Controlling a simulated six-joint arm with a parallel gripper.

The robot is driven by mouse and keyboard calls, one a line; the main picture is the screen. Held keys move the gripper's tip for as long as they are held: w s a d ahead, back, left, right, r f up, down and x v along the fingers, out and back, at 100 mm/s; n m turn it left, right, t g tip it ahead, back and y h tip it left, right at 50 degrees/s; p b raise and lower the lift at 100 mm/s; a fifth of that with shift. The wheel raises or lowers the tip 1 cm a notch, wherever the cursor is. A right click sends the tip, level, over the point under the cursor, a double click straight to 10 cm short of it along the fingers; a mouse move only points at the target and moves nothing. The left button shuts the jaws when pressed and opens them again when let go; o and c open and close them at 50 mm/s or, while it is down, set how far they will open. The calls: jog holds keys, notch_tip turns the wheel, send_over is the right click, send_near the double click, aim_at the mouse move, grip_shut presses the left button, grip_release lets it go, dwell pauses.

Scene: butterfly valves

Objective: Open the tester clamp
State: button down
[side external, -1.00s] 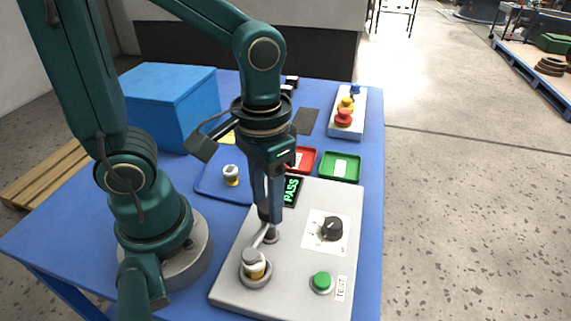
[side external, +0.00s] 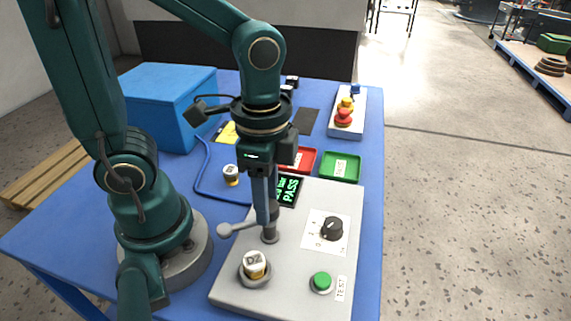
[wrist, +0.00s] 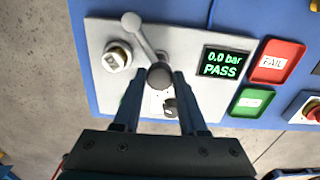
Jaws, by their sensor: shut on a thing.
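The tester (side external: 300,275) is a light grey box on the blue bench. Its clamp has a dark upright post (side external: 269,236) and a lever ending in a grey ball (side external: 225,230). The lever points left in the side view, clear of the valve. My gripper (side external: 267,220) points down and is shut on the dark top of the clamp post (wrist: 159,76). A white-topped valve (side external: 255,265) stands upright in the round seat, uncovered; it also shows in the wrist view (wrist: 117,56). The display (wrist: 223,63) reads 0.0 bar PASS.
A dial (side external: 332,228) and a green button (side external: 322,281) are on the tester's right. A red FAIL tray (wrist: 277,61) and a green tray (side external: 341,166) lie behind it. Another valve (side external: 231,175) stands left of the display, near a blue box (side external: 172,100).

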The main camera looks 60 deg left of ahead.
jog(key=m, duration=0.7)
dwell(0.7)
jog(key=shift+c, duration=2.2)
grip_release()
jog(key=shift+r, duration=2.6)
jog(key=shift+w, duration=0.1)
